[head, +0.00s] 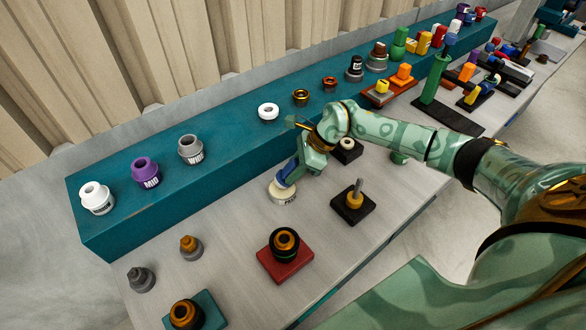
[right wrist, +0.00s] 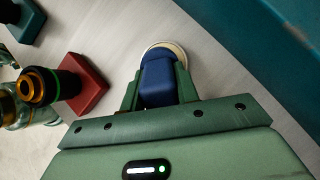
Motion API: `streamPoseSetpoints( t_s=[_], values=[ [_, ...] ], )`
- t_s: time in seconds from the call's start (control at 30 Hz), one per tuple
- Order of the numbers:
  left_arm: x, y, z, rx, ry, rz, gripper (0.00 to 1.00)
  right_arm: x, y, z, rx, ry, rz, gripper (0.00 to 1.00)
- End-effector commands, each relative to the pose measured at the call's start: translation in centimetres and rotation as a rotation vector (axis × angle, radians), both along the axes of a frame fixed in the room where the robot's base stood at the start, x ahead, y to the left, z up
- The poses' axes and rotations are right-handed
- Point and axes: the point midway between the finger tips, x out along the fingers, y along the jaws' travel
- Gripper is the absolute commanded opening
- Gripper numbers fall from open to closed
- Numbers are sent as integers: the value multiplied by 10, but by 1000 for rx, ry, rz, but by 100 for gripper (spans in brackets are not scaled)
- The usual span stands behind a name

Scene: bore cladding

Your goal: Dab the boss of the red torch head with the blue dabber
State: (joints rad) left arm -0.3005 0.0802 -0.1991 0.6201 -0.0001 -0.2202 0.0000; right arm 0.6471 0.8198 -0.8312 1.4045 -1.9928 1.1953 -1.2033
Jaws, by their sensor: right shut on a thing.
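My right gripper (head: 293,170) is shut on the blue dabber (head: 286,177) and holds it with its lower end at the top of a round cream pot (head: 284,197). In the right wrist view the dabber (right wrist: 158,84) sits between the fingers, and the pot's rim (right wrist: 168,47) shows behind it. I cannot tell how far the dabber reaches into the pot. The red torch head (head: 285,243), a dark ringed piece with a gold-brown centre, stands on a red plate in front of the pot, apart from the dabber. It also shows in the right wrist view (right wrist: 38,86). My left gripper is not in view.
A teal ledge (head: 230,165) along the back bears white, purple and grey collars. A black plate with a peg (head: 354,200) lies right of the pot. A teal plate (head: 212,309) and two small cone pieces (head: 190,246) lie front left. Bare bench separates them.

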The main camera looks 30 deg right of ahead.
Motion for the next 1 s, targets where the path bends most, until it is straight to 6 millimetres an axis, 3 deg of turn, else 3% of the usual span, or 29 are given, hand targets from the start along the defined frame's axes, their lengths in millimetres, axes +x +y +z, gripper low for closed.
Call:
streamPoseSetpoints(
  t_s=[1.0],
  values=[
    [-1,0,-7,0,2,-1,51,0,0,-10,0,0,0,8]
  ],
)
